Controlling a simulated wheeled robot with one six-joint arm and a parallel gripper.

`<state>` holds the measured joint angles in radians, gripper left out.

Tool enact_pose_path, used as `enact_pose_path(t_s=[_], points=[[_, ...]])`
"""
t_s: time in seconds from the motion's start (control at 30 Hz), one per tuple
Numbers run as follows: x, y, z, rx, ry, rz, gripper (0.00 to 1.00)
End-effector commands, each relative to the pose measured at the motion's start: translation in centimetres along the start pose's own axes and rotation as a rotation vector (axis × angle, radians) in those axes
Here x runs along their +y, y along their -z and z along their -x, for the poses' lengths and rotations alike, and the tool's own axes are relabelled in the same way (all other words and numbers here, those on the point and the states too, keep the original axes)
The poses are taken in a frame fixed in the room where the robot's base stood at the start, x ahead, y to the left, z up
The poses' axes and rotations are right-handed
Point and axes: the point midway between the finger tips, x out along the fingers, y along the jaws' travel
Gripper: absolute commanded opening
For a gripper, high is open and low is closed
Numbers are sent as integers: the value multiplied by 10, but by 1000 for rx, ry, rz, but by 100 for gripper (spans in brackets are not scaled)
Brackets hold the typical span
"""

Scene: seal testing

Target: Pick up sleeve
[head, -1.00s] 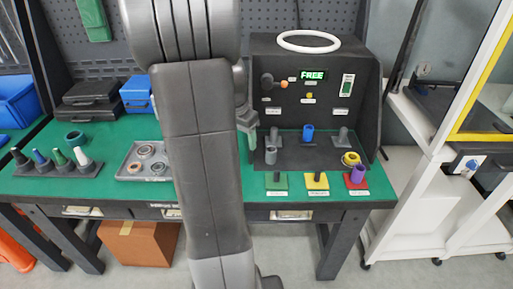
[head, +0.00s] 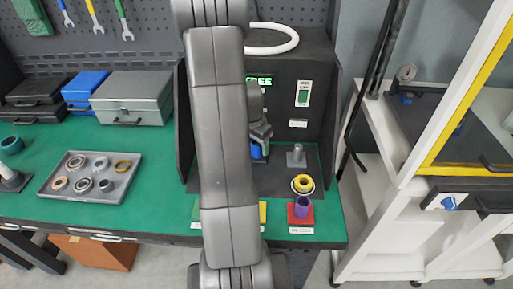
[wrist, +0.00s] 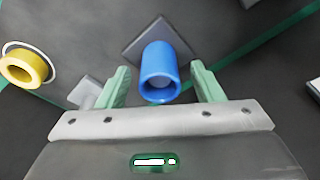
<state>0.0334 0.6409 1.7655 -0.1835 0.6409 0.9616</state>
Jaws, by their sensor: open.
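A blue sleeve (head: 256,152) sits on a post in the dark test station, partly hidden behind my gripper in the head view. In the wrist view the blue sleeve (wrist: 158,70) stands over a dark square base, its open end toward the camera. My gripper (wrist: 160,76) is open, with one pale green finger on each side of the sleeve. Gaps show between the sleeve and both fingers. In the head view my gripper (head: 261,134) is at the sleeve, its fingers hard to make out. A purple sleeve (head: 304,206) stands on the red pad (head: 298,217).
A yellow ring (head: 303,184) and a grey post (head: 296,157) are to the right; the yellow ring (wrist: 22,68) also shows in the wrist view. The station's side wall (head: 329,125) bounds the right. A tray (head: 60,190) of rings lies left. My arm hides the station's left part.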

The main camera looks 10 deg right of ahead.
Motion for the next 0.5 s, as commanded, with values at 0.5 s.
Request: enact_pose_path(t_s=[0.5], points=[[0, 0, -9, 0, 1, 0, 29]])
